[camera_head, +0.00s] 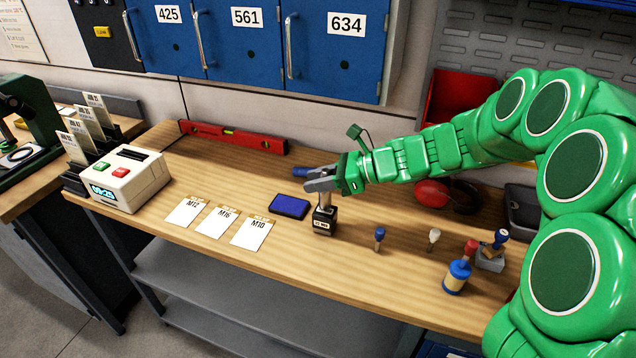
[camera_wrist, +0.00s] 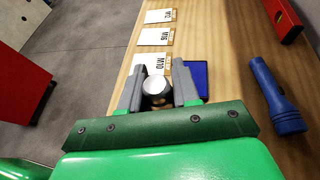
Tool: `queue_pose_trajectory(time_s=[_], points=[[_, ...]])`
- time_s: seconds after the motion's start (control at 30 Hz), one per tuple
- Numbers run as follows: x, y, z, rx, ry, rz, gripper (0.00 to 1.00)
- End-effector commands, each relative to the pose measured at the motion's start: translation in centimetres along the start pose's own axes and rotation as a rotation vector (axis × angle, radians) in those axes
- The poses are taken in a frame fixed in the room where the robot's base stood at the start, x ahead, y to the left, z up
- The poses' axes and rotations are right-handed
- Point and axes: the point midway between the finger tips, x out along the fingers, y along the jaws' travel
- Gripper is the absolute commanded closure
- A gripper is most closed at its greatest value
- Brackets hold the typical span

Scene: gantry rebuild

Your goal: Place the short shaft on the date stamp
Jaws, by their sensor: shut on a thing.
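A blue pad (camera_head: 290,206) lies just left of the stamp, beside white cards (camera_head: 212,222). A blue torch (camera_wrist: 275,98) lies behind. Small knobbed tools (camera_head: 379,240) and a blue bottle (camera_head: 457,277) stand to the right. A red level (camera_head: 233,138) lies at the back.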

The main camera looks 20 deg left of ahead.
Motion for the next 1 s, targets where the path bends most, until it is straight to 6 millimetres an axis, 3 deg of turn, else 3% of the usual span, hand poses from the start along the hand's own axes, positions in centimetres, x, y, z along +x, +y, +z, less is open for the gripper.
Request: queue_pose_trajectory(time_s=[0.47, 0.5, 0.67, 1.0], points=[[0.41, -0.02, -1.01, -0.002, 0.0, -0.002, 1.0], [0.43, -0.01, -1.09, -0.002, 0.0, -0.001, 0.68], [0.42, 0.0, -1.08, -0.002, 0.001, -0.001, 0.44], [0.33, 0.02, -0.88, -0.002, 0.001, -0.001, 0.44]])
